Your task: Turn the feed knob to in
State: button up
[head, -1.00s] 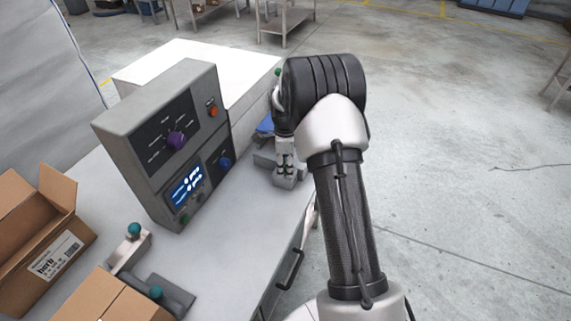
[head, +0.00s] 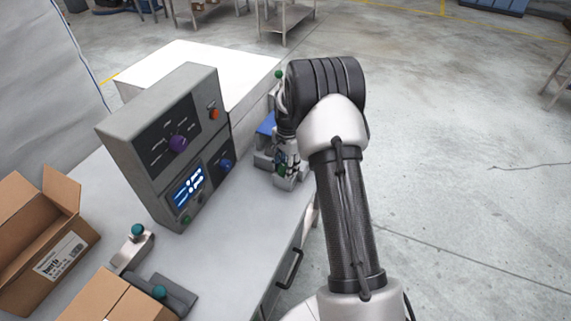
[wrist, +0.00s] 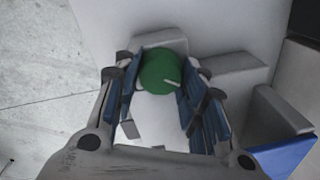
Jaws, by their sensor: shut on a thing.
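A round green knob (wrist: 160,72) with a pale pointer line shows in the wrist view. The line points to the lower right. My gripper (wrist: 164,66) has its two blue-padded fingers on either side of the knob, shut on it. In the head view my gripper (head: 287,160) is low at the right edge of the bench, beside the grey control box; the knob is hidden there. No lettering around the knob is readable.
The grey control box (head: 122,124) carries a purple knob (head: 178,143), a blue knob (head: 226,165), an orange button (head: 214,114) and a lit display (head: 189,186). Cardboard boxes (head: 50,262) and a teal-knobbed clamp (head: 134,248) stand at left. A blue part (wrist: 283,158) lies near the fingers.

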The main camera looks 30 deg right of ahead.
jog(key=n, duration=0.3)
jog(key=shift+n, duration=0.4)
jog(key=n, duration=0.3)
jog(key=shift+n+p, duration=0.3)
jog(key=shift+p, duration=0.05)
jog(key=n, duration=0.3)
jog(key=shift+w+n, duration=0.1)
jog(key=shift+n, duration=0.2)
jog(key=n, duration=0.3)
jog(key=shift+n+g, duration=0.3)
jog(key=n, duration=0.5)
jog(key=shift+a, duration=0.1)
jog(key=shift+n+p, duration=0.3)
jog(key=shift+n, duration=2.2)
